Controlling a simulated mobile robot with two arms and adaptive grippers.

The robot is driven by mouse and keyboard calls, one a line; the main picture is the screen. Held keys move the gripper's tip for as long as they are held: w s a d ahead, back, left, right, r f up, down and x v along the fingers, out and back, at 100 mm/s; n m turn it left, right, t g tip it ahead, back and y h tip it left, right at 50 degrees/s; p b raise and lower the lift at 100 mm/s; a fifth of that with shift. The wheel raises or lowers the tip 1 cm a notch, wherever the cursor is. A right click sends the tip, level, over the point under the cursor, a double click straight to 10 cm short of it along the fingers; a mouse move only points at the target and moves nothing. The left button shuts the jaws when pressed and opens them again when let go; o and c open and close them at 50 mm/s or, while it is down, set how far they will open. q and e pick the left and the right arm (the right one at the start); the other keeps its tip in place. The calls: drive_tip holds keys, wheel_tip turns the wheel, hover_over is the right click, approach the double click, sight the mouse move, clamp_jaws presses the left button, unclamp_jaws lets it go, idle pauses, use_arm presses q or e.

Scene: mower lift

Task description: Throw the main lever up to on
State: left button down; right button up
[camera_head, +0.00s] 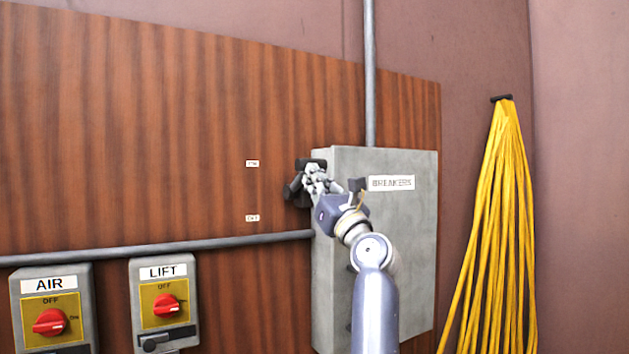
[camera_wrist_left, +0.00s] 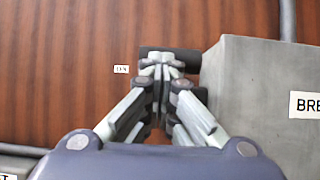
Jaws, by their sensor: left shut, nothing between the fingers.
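The grey breaker box (camera_head: 400,250) hangs on the wood panel and carries a BREAKERS label. A dark lever grip (camera_head: 312,162) shows at its left side, level with the upper ON label (camera_head: 252,163) and above the lower OFF label (camera_head: 252,218). My left gripper (camera_head: 309,178) is shut and empty, just below the grip. In the left wrist view the dark grip (camera_wrist_left: 187,58) lies across, behind the closed fingertips (camera_wrist_left: 162,68). I cannot tell if they touch it. The gripper hides the lever's lower part and pivot. My right gripper is not in view.
An AIR switch box (camera_head: 50,284) and a LIFT switch box (camera_head: 164,271) with red knobs sit at lower left. A conduit (camera_head: 200,245) runs to the breaker box, another (camera_head: 369,70) rises above it. A yellow cable bundle (camera_head: 500,220) hangs at right.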

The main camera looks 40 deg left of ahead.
use_arm(q)
wheel_tip(320, 180, down, 4)
drive_tip(key=b, duration=0.4)
drive_tip(key=s+d+r+b, duration=0.3)
drive_tip(key=d, duration=0.5)
drive_tip(key=shift+s+d, duration=0.25)
drive_tip(key=shift+d, duration=0.05)
drive_tip(key=shift+d, duration=0.1)
